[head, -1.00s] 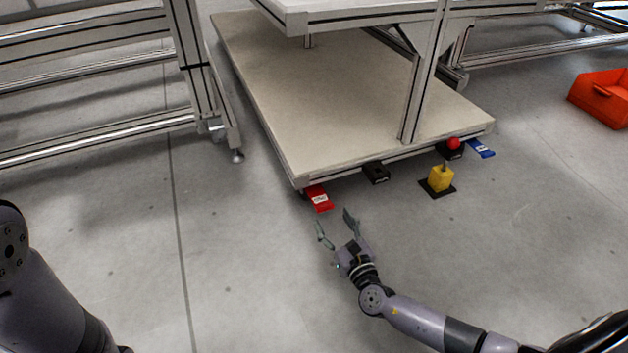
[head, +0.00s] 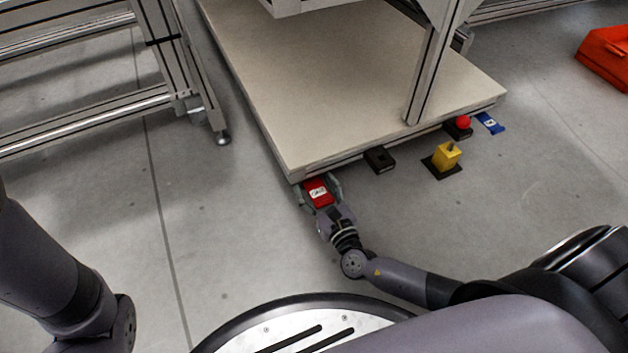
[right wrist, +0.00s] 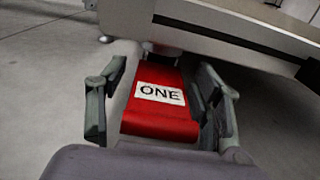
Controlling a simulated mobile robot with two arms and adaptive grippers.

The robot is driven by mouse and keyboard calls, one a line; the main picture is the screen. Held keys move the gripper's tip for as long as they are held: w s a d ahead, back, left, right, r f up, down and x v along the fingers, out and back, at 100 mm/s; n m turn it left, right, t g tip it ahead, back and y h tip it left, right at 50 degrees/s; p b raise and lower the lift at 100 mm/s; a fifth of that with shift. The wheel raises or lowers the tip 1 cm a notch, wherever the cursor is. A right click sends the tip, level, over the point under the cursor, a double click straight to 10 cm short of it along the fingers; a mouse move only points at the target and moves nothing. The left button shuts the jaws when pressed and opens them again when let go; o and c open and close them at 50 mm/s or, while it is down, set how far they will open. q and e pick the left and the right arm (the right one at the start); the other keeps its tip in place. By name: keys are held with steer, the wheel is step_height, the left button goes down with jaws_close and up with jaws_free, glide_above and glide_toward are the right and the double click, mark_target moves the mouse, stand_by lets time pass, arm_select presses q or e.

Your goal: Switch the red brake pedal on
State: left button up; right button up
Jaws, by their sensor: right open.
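The red brake pedal (head: 319,193) sticks out from under the near corner of the low beige platform (head: 300,158). In the right wrist view the red pedal (right wrist: 150,118) bears a white label reading "ONE". My right gripper (head: 320,187) is open, with one finger on each side of the pedal. In the right wrist view my right gripper's fingers (right wrist: 160,105) stand left and right of the pedal; I cannot tell whether they touch it. My left arm shows at the left edge of the head view, but its gripper is not in view.
Along the platform's front edge are a black pedal (head: 380,160), a yellow block (head: 447,156) on a black base, a red ball knob (head: 463,123) and a blue pedal (head: 490,123). A red bin (head: 605,58) lies far right.

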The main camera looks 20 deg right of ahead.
steer(key=c, duration=1.4)
jaws_close()
steer(key=shift+d, duration=0.2)
